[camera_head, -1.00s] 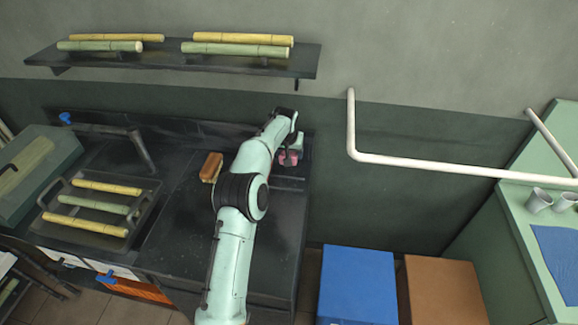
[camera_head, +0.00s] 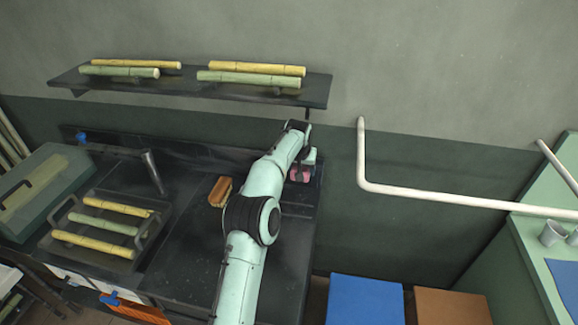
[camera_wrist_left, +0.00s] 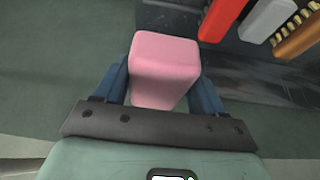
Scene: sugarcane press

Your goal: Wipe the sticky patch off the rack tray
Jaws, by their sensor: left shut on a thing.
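My left gripper (camera_head: 302,170) is above the right end of the dark workbench, its arm reaching across the bench. It is shut on a pink block (camera_wrist_left: 166,62), which looks like a sponge; the left wrist view shows it between both blue fingers. A dark tray with handles (camera_head: 76,251), which may be the rack tray, lies on the left of the bench with three cane pieces in it. I cannot make out a sticky patch in either view. My right gripper is not in view.
A brown brush (camera_head: 221,191) lies on the bench left of my left arm. In the left wrist view, a red item (camera_wrist_left: 222,18) and a white item (camera_wrist_left: 266,20) lie at the upper right. A cane shelf (camera_head: 190,88) and a white pipe (camera_head: 430,194) are on the wall.

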